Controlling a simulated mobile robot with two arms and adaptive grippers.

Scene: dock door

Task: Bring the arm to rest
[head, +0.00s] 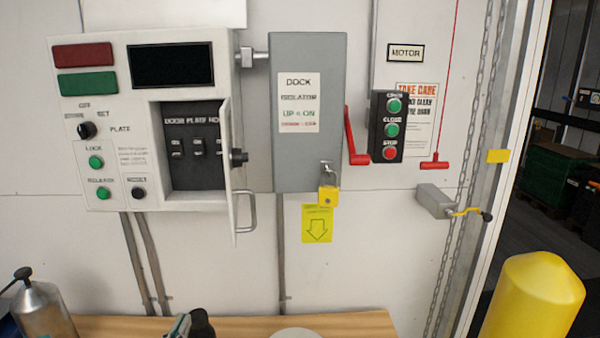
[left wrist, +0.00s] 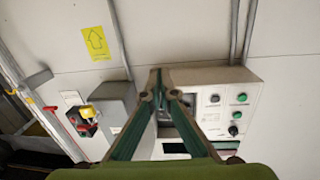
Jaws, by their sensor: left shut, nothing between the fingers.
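My left gripper (head: 190,324) shows only in part at the bottom edge of the head view, low over the wooden bench and well below the wall boxes. In the left wrist view its two green-edged fingers (left wrist: 158,82) meet at the tips, shut with nothing between them. That view shows the wall upside down, with the fingers in front of part of the control panel. My right gripper is in neither view.
The white control panel (head: 138,108) has its small door (head: 232,165) swung open toward me. Beside it are the grey isolator box (head: 309,160) with a yellow padlock (head: 328,195). A metal bottle (head: 42,308) and yellow bollard (head: 535,298) flank the wooden bench (head: 345,325).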

